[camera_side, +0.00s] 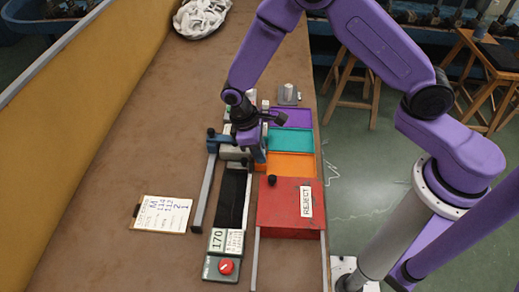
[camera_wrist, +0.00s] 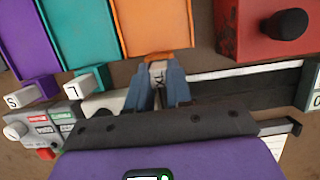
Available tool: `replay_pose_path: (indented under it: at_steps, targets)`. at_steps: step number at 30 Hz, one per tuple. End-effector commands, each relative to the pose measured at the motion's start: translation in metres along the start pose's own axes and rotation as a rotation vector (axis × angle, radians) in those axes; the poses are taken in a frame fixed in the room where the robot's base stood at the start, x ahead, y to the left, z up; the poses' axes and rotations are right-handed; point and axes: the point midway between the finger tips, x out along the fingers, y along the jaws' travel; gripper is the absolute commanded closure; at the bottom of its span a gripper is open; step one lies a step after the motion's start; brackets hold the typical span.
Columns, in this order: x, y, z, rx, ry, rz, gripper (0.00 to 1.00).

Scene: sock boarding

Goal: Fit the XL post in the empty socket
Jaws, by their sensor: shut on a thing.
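My gripper (camera_side: 258,150) is low over the work, at the top end of the black strip and beside the orange tray. In the wrist view its two blue fingers (camera_wrist: 162,90) are shut on a pale piece, the XL post (camera_wrist: 157,72), with a dark XL-like mark. The piece is at the lower edge of the orange tray (camera_wrist: 153,25). Its lower part is hidden by the fingers and the dark gripper body. I cannot make out an empty socket in either view.
Teal (camera_side: 290,141) and purple (camera_side: 291,118) trays lie beyond the orange one, with pale labelled blocks at their edges in the wrist view. A red REJECT box (camera_side: 288,205) stands nearer. A black strip (camera_side: 232,195) and a grey rail (camera_side: 205,190) run alongside. Left table is mostly clear.

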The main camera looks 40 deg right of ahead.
Motion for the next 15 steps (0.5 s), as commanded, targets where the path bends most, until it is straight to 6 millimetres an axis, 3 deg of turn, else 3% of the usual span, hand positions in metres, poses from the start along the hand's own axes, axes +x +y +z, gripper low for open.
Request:
replay_pose_path:
  at_steps: [6,7,9,15]
  targets:
    - [0.0028,0.0,-0.0006,0.0,-0.001,0.0,1.0]
    - [0.0027,0.0,-0.0007,0.0,0.0,0.0,0.73]
    - [0.0024,0.0,-0.0007,0.0,0.0,0.0,0.54]
    - [0.0023,0.0,-0.0006,0.0,0.0,0.0,0.54]
